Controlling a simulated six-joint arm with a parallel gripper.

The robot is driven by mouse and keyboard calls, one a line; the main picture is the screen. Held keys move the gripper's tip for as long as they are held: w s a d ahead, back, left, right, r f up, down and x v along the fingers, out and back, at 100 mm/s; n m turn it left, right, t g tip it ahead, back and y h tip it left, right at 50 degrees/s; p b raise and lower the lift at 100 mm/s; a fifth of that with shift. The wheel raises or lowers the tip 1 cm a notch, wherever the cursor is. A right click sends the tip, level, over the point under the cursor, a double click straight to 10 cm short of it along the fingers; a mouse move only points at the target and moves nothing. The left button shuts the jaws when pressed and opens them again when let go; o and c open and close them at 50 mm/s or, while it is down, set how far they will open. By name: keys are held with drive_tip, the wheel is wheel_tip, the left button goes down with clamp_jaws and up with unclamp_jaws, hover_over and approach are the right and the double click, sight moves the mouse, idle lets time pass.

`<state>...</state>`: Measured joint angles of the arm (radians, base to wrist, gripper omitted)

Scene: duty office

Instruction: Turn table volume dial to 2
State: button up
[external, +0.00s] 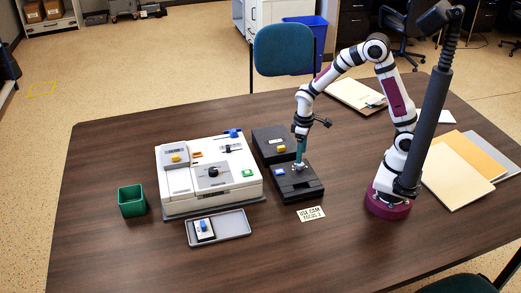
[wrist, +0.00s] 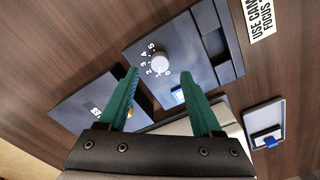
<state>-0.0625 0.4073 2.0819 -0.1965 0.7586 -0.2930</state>
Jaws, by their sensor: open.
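The volume dial (wrist: 159,64) is a pale round knob with the numbers 0 to 5 printed around it. It sits on a dark flat box (wrist: 190,45), which is also in the external view (external: 308,192). I cannot tell which number the dial points at. My gripper (wrist: 160,69) is open, with its two green fingers spread and the dial showing between their tips. In the external view my gripper (external: 300,164) points down over the box, close to the dial. I cannot tell whether a finger touches it.
A second dark box (external: 272,139) stands behind. A white control unit (external: 190,187), a green bin (external: 131,201) and a grey tray (external: 233,224) with a switch are to the left. A printed card (external: 310,214) lies in front. Folders (external: 452,172) lie at right.

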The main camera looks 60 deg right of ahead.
sight(300, 166)
wheel_tip(300, 166, down, 5)
drive_tip(key=shift+r, duration=0.15)
drive_tip(key=shift+c, duration=0.2)
clamp_jaws()
